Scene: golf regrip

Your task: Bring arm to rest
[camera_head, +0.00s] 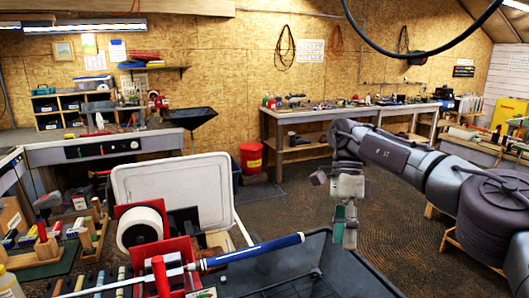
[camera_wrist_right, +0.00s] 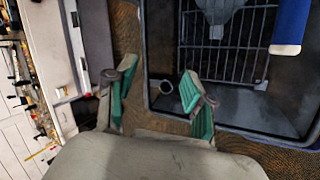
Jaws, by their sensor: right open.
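My right gripper (camera_head: 345,228) hangs pointing down at the end of my right arm, right of the middle in the head view. Its green-padded fingers stand apart and nothing is between them; the right wrist view also shows the open, empty gripper (camera_wrist_right: 157,95). A golf club with a blue grip (camera_head: 252,251) lies across the red vise (camera_head: 180,248), its thin shaft running to the left. The end of the blue grip (camera_wrist_right: 291,28) shows at the upper right of the right wrist view, apart from the fingers. My left gripper does not show.
A dark tray (camera_head: 375,272) lies below and left of my right gripper. A white roll (camera_head: 140,228) stands by the vise. A long workbench (camera_head: 330,118) stands along the back wall, with a red bucket (camera_head: 251,158) beside it.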

